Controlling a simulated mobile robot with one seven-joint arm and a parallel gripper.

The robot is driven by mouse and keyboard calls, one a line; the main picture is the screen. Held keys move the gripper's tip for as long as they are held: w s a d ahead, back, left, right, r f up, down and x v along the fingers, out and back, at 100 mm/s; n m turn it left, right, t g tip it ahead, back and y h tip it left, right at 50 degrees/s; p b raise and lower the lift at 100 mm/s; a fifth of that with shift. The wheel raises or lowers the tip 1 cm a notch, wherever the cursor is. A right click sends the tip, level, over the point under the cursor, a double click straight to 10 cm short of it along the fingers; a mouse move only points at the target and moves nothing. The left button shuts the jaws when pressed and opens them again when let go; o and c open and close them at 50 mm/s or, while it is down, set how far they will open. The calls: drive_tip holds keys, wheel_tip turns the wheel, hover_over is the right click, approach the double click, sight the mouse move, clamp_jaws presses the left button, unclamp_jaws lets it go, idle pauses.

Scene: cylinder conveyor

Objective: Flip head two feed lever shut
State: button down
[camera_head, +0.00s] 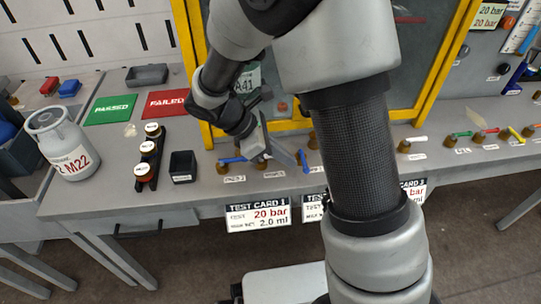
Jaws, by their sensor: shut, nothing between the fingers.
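My gripper (268,157) is low over the front of the grey bench, shut and empty, among a row of small brass valves with coloured levers. A blue lever (232,160) lies sideways just left of it. Another blue lever (304,161) to its right points toward the bench front. The small labels under the valves are too blurred to tell which is the head two feed lever. My gripper hides part of the valve between the two blue levers. I cannot tell whether my fingers touch a lever.
A grey M22 cylinder (63,145) stands at the left, near green PASSED (110,109) and red FAILED (166,103) mats. A black rack with white-capped items (150,157) and a black box (182,166) stand nearby. A yellow frame (199,75) rises behind my gripper. More levers (484,137) line the right.

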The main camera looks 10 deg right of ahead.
drive_tip(key=shift+d+f, duration=0.1)
drive_tip(key=shift+d, duration=0.5)
